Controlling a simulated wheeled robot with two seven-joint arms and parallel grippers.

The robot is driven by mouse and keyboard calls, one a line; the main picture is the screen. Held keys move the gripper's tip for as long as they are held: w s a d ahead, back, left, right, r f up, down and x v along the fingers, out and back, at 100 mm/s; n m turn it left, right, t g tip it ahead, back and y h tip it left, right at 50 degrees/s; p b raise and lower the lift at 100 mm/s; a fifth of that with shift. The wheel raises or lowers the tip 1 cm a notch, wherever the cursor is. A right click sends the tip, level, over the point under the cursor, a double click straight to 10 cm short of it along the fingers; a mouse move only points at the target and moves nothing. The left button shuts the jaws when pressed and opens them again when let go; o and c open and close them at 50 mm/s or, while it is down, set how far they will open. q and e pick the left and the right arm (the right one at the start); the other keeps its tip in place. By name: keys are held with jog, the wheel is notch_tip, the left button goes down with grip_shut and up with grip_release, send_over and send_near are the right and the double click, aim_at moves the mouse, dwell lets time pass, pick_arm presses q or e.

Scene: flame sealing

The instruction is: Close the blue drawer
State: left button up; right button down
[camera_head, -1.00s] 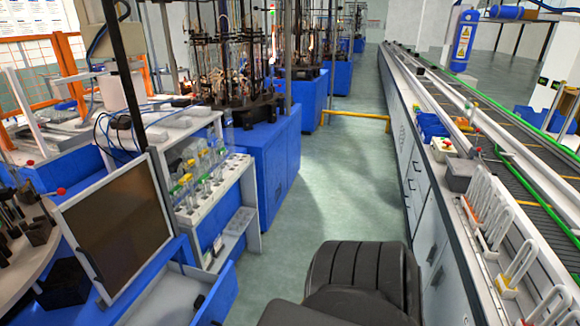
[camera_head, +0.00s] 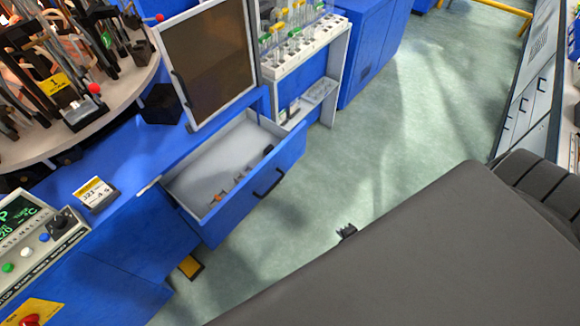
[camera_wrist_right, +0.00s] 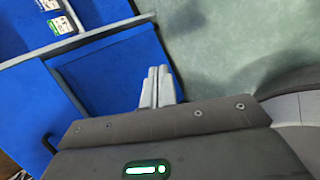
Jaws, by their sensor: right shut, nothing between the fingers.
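The blue drawer (camera_head: 240,206) stands pulled out of the blue machine cabinet in the head view. Its grey tray shows a few small items inside, and a dark handle (camera_head: 268,184) is on its blue front. My right gripper (camera_head: 347,231) is mostly hidden under my grey arm; only a small dark tip shows, over the floor to the right of and below the drawer front, apart from it in the picture. In the right wrist view its two grey fingers (camera_wrist_right: 158,87) are together and empty, in front of blue panels and floor. My left gripper is not in view.
A dark screen (camera_head: 207,60) stands behind the drawer. A round table with tools (camera_head: 125,90) is at the upper left, and a control panel (camera_head: 40,235) at the lower left. A white tube rack (camera_head: 300,50) stands beyond. Green floor lies open right of the drawer.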

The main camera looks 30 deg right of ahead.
jog(key=w+r+n+t+y+b, duration=0.15)
jog(key=w+r+n+t, duration=0.25)
jog(key=w+r+n, duration=0.5)
jog(key=n+t+y, duration=0.3)
jog(key=n+y, duration=0.3)
jog(key=n, duration=0.7)
send_near(282, 162)
jog(key=b+x, duration=0.5)
jog(key=shift+w+a, duration=0.25)
jog(key=shift+w+a+r, duration=0.1)
jog(key=shift+w+a, duration=0.1)
jog(key=shift+w, duration=0.25)
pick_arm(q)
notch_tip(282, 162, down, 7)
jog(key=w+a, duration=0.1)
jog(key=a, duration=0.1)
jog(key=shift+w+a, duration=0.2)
pick_arm(e)
jog(key=shift+w, duration=0.1)
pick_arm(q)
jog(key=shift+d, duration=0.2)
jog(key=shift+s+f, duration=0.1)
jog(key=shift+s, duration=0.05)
pick_arm(e)
jog(key=shift+w, duration=0.1)
